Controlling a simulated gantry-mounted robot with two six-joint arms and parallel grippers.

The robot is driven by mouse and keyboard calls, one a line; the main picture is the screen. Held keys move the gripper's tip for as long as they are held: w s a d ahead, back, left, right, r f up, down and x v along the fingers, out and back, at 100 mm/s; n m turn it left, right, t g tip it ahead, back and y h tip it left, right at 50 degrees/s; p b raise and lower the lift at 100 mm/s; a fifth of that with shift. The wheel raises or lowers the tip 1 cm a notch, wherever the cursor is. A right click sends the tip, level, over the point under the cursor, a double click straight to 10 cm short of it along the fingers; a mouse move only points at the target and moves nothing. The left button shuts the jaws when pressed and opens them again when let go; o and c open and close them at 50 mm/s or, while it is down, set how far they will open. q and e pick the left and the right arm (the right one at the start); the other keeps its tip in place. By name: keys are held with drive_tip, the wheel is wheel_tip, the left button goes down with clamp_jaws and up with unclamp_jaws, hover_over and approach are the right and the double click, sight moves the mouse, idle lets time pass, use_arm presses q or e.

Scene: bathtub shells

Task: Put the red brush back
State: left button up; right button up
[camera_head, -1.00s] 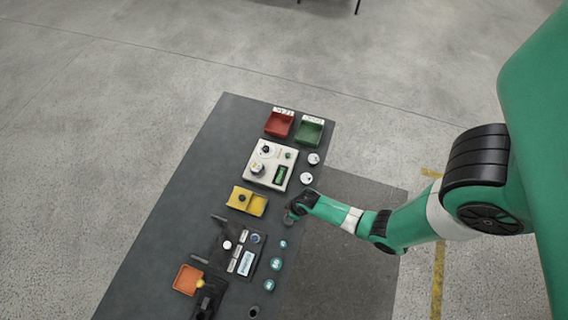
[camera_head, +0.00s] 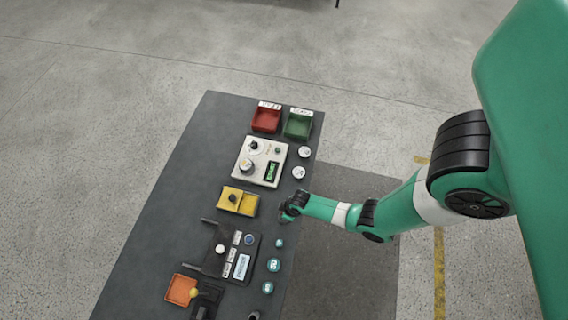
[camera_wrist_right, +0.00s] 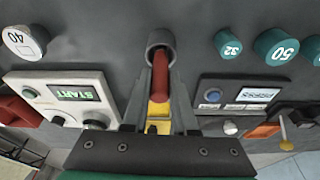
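The red brush (camera_wrist_right: 161,76) shows in the right wrist view as a red cylindrical handle between the two fingers of my right gripper (camera_wrist_right: 162,88). The fingers lie along both sides of it and appear shut on it. Its far end is at the mouth of a round grey holder (camera_wrist_right: 153,38); how deep it sits inside I cannot tell. In the head view my right gripper (camera_head: 287,214) is at the table's right edge, beside the yellow tray (camera_head: 230,208); the brush is too small to make out there. My left gripper is not in view.
The dark table (camera_head: 165,200) holds a red bin (camera_head: 266,120), a green bin (camera_head: 298,125), a white control box (camera_head: 250,171), a black device (camera_head: 214,262) and an orange tray (camera_head: 180,290). Several round weights, including a teal one (camera_head: 273,265), line the right edge. The table's left side is clear.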

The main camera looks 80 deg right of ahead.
drive_tip(key=o, duration=0.4)
drive_tip(key=p+v, duration=0.5)
drive_tip(key=v, duration=0.3)
drive_tip(key=shift+f, duration=0.1)
